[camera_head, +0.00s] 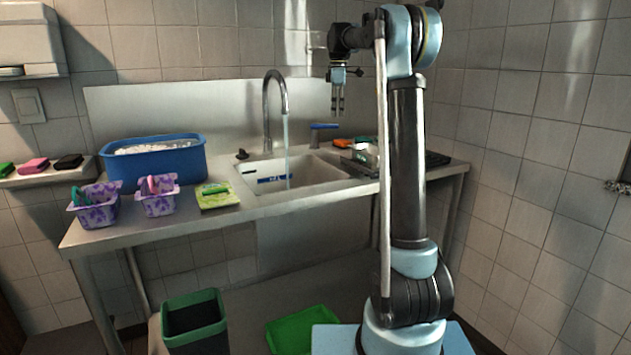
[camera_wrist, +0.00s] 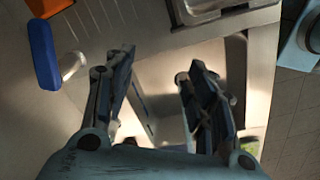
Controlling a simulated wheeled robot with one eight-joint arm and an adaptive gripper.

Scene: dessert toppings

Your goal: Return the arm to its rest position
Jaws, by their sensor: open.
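My arm stands upright at the right of the head view, folded at the top. My gripper (camera_head: 338,104) hangs from it, pointing down, high above the right part of the sink counter (camera_head: 245,215). In the wrist view my gripper (camera_wrist: 158,75) shows two dark fingers set well apart, with nothing between them. The fingers touch nothing that I can see.
Water runs from the faucet (camera_head: 270,100) into the sink. A blue tub (camera_head: 155,165), two purple baskets (camera_head: 95,213) (camera_head: 158,203) and a green-yellow packet (camera_head: 215,195) stand at left. A green bin (camera_head: 195,325) and green tray (camera_head: 300,332) are below. Tiled walls stand behind and at right.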

